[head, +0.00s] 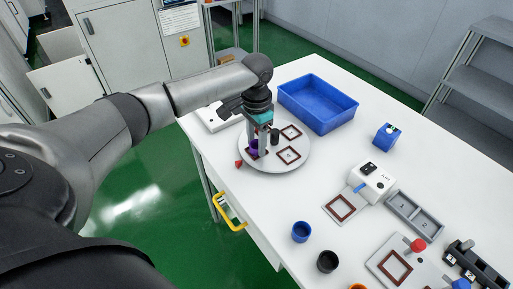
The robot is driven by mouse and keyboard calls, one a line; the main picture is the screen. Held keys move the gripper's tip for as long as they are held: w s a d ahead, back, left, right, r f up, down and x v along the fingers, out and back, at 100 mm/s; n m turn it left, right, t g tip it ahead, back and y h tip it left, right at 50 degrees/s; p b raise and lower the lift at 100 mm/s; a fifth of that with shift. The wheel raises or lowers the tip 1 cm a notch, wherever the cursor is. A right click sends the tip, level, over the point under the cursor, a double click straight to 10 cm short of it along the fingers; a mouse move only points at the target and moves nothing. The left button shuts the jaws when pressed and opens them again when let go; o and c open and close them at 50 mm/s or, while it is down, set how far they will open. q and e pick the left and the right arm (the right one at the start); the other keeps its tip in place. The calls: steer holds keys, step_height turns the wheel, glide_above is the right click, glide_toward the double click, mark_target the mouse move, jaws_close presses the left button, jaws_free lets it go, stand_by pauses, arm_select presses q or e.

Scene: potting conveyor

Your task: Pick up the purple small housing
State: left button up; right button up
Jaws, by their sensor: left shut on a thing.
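The purple small housing (253,147) shows low at my left gripper (262,150), over the round grey plate (298,160). My left gripper points down and is shut on it. The fingers hide part of the housing, and I cannot tell whether it still touches the plate. My right gripper is not in view.
The plate bears brown square frames (289,155) and a dark cylinder (275,136). A red piece (239,164) lies at its left edge. A blue bin (318,103) stands behind. A blue cup (301,231), a black cup (327,261) and a white device (373,181) stand nearer or to the right.

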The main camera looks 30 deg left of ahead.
arm_select(q)
jaws_close()
steer(key=shift+r, duration=0.1)
